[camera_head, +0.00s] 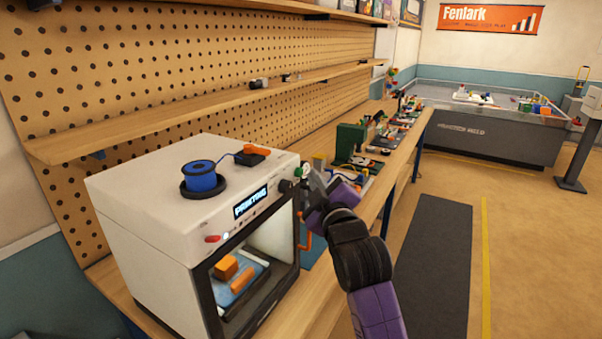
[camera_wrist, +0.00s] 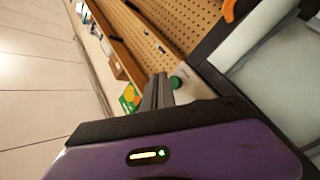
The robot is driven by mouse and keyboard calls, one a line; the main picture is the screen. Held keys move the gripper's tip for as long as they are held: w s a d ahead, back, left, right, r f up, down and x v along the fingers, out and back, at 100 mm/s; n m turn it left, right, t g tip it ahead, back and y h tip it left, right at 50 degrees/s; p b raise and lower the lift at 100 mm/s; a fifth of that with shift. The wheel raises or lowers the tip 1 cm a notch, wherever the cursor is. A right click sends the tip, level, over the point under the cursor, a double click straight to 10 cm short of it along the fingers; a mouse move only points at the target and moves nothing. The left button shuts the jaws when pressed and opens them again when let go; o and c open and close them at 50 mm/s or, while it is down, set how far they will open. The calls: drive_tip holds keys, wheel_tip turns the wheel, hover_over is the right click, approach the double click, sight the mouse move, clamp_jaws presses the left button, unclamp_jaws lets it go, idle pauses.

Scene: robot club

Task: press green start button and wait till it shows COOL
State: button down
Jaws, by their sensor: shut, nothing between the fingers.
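A white 3D printer (camera_head: 150,215) stands on the wooden bench, and its front display (camera_head: 250,202) reads PRINTING. A green button (camera_head: 286,186) sits at the right end of its front panel. The green button also shows in the wrist view (camera_wrist: 177,82), just beside my fingertips. My gripper (camera_head: 304,180) is shut and empty, at the panel's right end close to the button. I cannot tell whether the fingers touch it. Orange printed parts (camera_head: 240,279) lie on the blue bed inside the printer.
A red button (camera_head: 212,239) is at the panel's left end. A blue spool (camera_head: 201,177) sits on top. An orange handle (camera_head: 305,238) is below my gripper. Several small parts and a green box (camera_head: 350,141) stand further along the bench.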

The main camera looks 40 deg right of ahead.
drive_tip(key=shift+s+d+p, duration=0.3)
drive_tip(key=shift+s, duration=0.5)
drive_tip(key=shift+s+d+p, duration=0.25)
drive_tip(key=shift+s+p, duration=0.05)
drive_tip(key=shift+s, duration=0.45)
drive_tip(key=shift+s+d+p, duration=0.3)
drive_tip(key=shift+s, duration=0.5)
